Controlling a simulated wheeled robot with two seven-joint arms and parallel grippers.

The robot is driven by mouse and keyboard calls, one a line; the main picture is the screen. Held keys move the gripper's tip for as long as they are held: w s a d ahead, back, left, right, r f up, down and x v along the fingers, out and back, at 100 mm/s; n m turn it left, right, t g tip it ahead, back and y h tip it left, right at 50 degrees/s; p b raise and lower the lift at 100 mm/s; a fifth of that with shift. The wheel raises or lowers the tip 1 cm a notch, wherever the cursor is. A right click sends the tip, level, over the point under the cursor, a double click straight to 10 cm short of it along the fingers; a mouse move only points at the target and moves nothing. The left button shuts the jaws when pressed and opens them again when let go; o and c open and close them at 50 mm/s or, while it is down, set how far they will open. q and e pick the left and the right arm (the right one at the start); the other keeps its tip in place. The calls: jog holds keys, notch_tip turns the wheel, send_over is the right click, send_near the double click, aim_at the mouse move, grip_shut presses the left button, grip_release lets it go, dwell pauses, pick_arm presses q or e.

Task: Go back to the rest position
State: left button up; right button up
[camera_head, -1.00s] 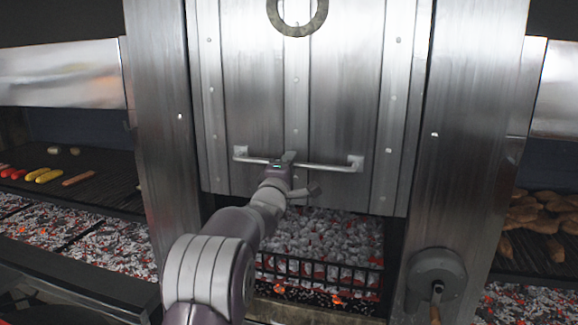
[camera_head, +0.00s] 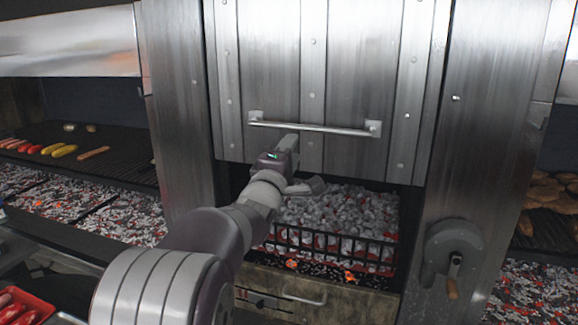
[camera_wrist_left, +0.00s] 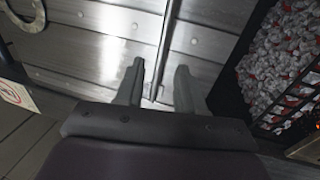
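My left gripper (camera_head: 290,140) is in front of the steel grill door (camera_head: 260,60), just below its horizontal bar handle (camera_head: 315,128). In the left wrist view my left gripper (camera_wrist_left: 158,80) has its two fingers apart with nothing held between them. The handle (camera_wrist_left: 166,45) runs beyond the fingertips there, and the fingers look clear of it. The door is raised, and glowing coals (camera_head: 335,215) show beneath it. My right gripper is not in view.
A black coal basket (camera_head: 330,247) stands in the opening below my left arm. A crank wheel (camera_head: 452,248) with a wooden grip is on the right pillar. Grills with sausages (camera_head: 62,151) at left and browned meat (camera_head: 555,190) at right flank it.

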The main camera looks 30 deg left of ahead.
pick_arm(q)
jog(key=shift+s+f, duration=0.1)
jog(key=shift+s, duration=0.25)
jog(key=s+d+f+m+g, duration=0.1)
jog(key=s+f+m+g, duration=0.25)
jog(key=f, duration=0.45)
jog(key=s+d+f+m+g+h, duration=0.1)
jog(key=s+d+f+m+g, duration=0.1)
jog(key=f+m+g, duration=0.45)
jog(key=s+d+f+m+g, duration=0.1)
jog(key=s+f+m, duration=0.1)
jog(key=f, duration=0.8)
jog(key=s+d+f+m+g+h, duration=0.3)
jog(key=s+d+f+m+g, duration=0.4)
jog(key=s+d+f, duration=0.4)
jog(key=s+d+m, duration=0.1)
jog(key=s+d, duration=0.2)
jog(key=s, duration=0.2)
jog(key=shift+d+f+m+h, duration=0.2)
jog(key=shift+d+m+h, duration=0.1)
jog(key=shift+d+m, duration=0.1)
